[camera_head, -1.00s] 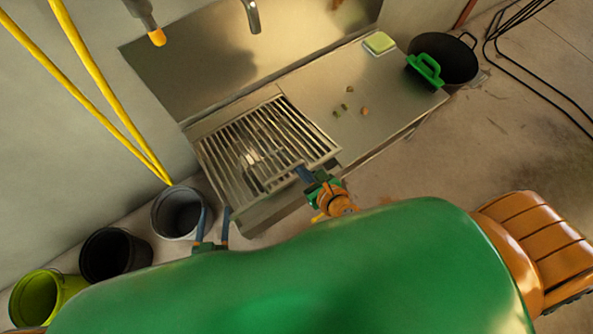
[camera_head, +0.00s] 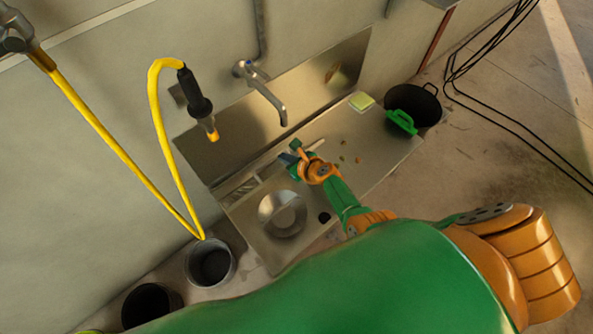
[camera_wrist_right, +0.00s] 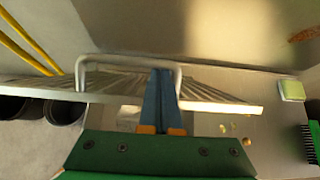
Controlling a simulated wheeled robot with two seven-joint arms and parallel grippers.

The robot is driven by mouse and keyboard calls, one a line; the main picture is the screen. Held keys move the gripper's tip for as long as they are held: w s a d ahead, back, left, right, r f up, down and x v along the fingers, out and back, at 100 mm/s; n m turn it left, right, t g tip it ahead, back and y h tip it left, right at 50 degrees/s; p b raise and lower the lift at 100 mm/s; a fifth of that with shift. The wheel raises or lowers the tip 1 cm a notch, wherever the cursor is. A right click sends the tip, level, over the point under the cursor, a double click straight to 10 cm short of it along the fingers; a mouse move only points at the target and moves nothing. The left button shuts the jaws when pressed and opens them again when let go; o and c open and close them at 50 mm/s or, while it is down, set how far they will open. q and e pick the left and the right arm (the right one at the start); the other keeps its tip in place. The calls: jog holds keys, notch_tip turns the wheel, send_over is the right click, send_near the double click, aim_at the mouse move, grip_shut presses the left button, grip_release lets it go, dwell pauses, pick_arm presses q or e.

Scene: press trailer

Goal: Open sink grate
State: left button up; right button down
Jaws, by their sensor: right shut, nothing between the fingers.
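The sink grate (camera_head: 240,190) is raised at the back of the sink and shows nearly edge-on in the head view. The sink basin (camera_head: 262,238) below it is uncovered, with a round bowl in it. My right gripper (camera_head: 289,158) is at the raised grate, with its arm reaching over the basin's right side. In the right wrist view the slatted grate (camera_wrist_right: 215,92) spans the picture, with a bent metal handle (camera_wrist_right: 125,58). The blue fingers of my right gripper (camera_wrist_right: 162,85) are shut and empty, close by the handle; contact is unclear. My left gripper is out of view.
A tap (camera_head: 268,95) and a hanging yellow-hosed sprayer (camera_head: 199,100) are above the sink. The counter at right carries a sponge (camera_head: 361,101), crumbs and a green brush (camera_head: 402,122) by a black pot (camera_head: 413,103). Buckets (camera_head: 210,264) stand at lower left.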

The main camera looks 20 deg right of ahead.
jog(key=w+a+r+b, duration=0.1)
jog(key=w+a+r, duration=0.1)
jog(key=w, duration=0.4)
jog(key=shift+w+r, duration=0.25)
jog(key=shift+r, duration=0.25)
jog(key=shift+a, duration=0.1)
